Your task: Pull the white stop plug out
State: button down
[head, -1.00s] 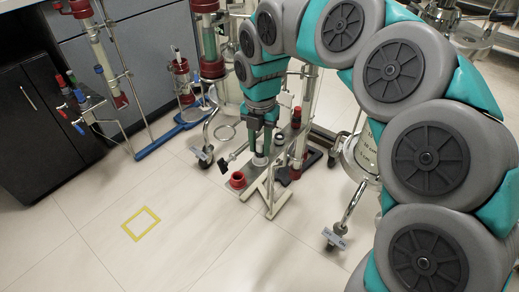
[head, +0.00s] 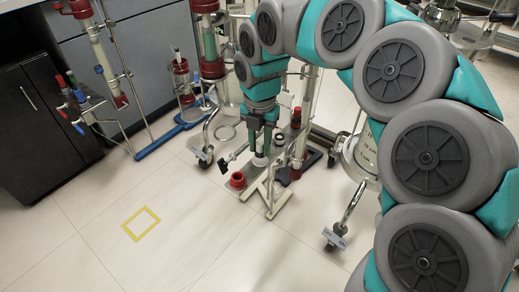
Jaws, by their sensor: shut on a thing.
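My gripper (head: 261,148) reaches down at the middle of the head view, over a low metal stand (head: 275,168) with several fittings. It is shut on the white stop plug (head: 260,160), whose pale round part shows just below the fingers. The fingers hide the upper part of the plug. I cannot tell from this view how far the plug sits in its seat.
A red round fitting (head: 237,180) stands at the stand's front left. Dark and red parts crowd its right side. A blue-based stand (head: 170,137) with glass columns is at the left. A yellow square outline (head: 141,223) marks clear floor.

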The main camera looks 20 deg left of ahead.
aim_at(260, 143)
jog(key=shift+r+p, duration=0.7)
dwell(0.5)
jog(key=shift+r+p, duration=0.35)
jog(key=shift+r, duration=2.7)
